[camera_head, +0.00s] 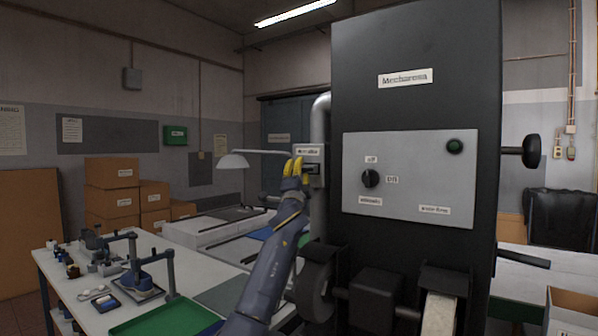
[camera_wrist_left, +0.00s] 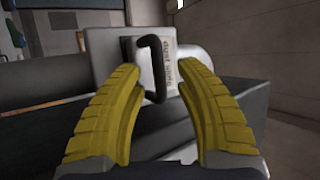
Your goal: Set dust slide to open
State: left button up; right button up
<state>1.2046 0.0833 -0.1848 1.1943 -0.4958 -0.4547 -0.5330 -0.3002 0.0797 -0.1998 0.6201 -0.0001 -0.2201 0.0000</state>
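The dust slide is a light grey box (camera_head: 309,152) on the pipe at the left side of the black machine, with a small label on it. In the left wrist view the gripper (camera_wrist_left: 158,80) is open, with one finger on each side of the handle and visible gaps. My right gripper is not in view.
The machine's grey panel (camera_head: 410,180) has a black rotary knob (camera_head: 370,178) and a green button (camera_head: 455,146). Wheels (camera_head: 316,287) sit below. A white table (camera_head: 190,262) with tools and a green tray (camera_head: 165,318) is at left. Cardboard boxes (camera_head: 112,172) stand behind.

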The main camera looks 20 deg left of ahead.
pick_arm(q)
jog(key=shift+o, duration=0.4)
jog(key=shift+w+r, duration=0.1)
jog(key=shift+w, duration=0.15)
grip_shut()
